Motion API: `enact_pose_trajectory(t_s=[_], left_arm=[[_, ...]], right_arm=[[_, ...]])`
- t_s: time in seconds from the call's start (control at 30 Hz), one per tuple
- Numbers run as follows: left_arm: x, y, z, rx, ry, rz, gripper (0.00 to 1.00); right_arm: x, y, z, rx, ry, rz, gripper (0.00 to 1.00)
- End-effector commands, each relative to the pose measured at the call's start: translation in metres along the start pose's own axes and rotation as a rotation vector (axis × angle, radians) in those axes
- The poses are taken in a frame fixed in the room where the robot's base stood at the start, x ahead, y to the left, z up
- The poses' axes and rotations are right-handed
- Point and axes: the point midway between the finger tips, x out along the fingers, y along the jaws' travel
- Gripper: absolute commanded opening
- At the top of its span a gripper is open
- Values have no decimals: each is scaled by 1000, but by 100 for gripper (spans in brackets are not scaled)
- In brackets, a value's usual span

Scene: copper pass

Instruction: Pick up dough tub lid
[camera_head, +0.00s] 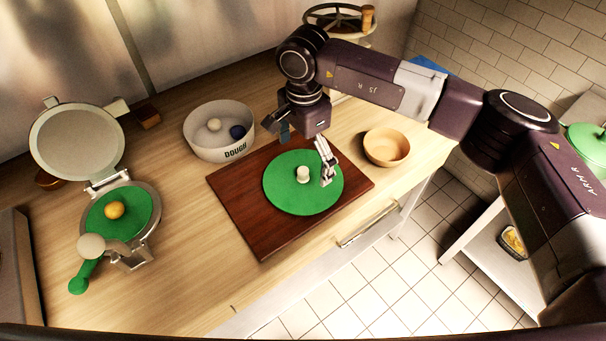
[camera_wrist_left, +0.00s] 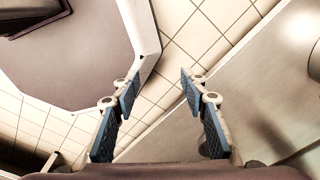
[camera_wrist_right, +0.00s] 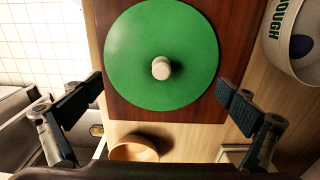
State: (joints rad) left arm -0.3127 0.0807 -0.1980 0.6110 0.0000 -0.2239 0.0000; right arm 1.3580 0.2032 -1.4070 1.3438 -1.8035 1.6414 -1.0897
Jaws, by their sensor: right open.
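The dough tub lid is a flat green disc (camera_head: 325,190) with a pale knob (camera_head: 303,174) at its centre, lying on a dark brown board. It also shows in the right wrist view (camera_wrist_right: 130,45). My right gripper (camera_head: 303,148) is open and empty above the lid, pointing down; in the right wrist view its fingers (camera_wrist_right: 161,88) stand wide apart, one on each side of the knob. The white tub marked DOUGH (camera_head: 206,151) stands uncovered behind the board, with a pale ball and a dark blue ball inside. My left gripper (camera_wrist_left: 160,88) is open and empty over the floor.
The brown board (camera_head: 262,238) lies near the counter's front edge. A wooden bowl (camera_head: 387,147) stands right of it. At left is an open press (camera_head: 77,142) holding a green disc and a yellow ball. A wheel-topped device (camera_head: 340,18) stands behind my right arm.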

Motion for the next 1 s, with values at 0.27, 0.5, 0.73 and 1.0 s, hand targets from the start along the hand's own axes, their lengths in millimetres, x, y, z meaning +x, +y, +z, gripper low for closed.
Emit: enact_pose_trajectory(t_s=[0.27,0.5,0.73,1.0], left_arm=[[-26,0,-4,2,5,1,40],[-27,-4,-37,2,52,-4,40],[-26,-2,-23,3,31,-2,40],[-26,0,-13,3,16,0,40]], right_arm=[[35,2,4,1,-3,1,100],[45,2,4,1,-3,-2,100],[44,2,4,1,-3,-2,85],[44,2,4,1,-3,-2,55]])
